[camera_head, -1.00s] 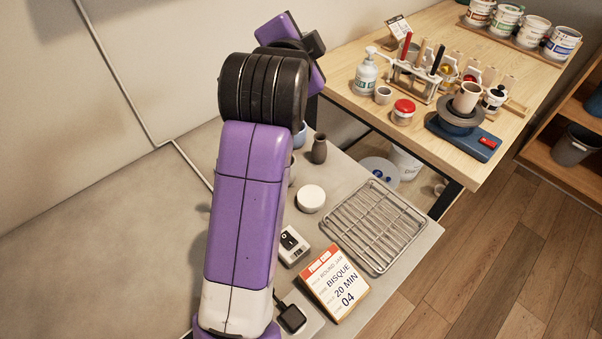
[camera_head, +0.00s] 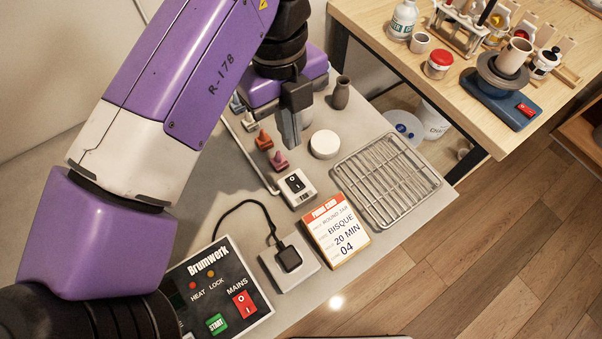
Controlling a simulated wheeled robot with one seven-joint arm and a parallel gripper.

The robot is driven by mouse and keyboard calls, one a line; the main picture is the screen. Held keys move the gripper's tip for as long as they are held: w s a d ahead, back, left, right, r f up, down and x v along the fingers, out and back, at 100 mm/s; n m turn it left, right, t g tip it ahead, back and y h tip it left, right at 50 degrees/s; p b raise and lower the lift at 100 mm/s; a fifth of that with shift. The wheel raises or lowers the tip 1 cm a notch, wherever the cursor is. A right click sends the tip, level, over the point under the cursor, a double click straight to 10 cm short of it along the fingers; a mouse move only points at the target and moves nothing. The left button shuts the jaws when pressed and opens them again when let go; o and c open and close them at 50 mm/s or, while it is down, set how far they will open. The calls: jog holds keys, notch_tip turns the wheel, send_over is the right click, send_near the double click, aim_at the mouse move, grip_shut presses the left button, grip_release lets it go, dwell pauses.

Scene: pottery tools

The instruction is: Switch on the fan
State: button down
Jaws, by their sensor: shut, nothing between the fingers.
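No fan is recognisable in view. A small pale switch box (camera_head: 307,199) with a black rocker switch (camera_head: 295,184) sits on the grey table; its small label is too small to read. A control panel marked Brumwerk (camera_head: 225,265) at the lower left has a red MAINS rocker (camera_head: 244,304) and a green START button (camera_head: 216,324). My gripper (camera_head: 293,146) is shut and empty, pointing down above the table, in the picture just above the switch box and apart from it. My arm hides part of the table and the panel's left side.
A plugged socket box (camera_head: 289,262) is in front. A wooden table (camera_head: 450,95) stands behind.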

aim_at(299, 187)
dwell(0.4)
jog(key=f, duration=0.4)
jog(key=s+f+p, duration=0.1)
jog(key=f, duration=0.4)
jog(key=d+f+p, duration=0.1)
jog(key=f, duration=0.4)
jog(key=shift+s, duration=0.15)
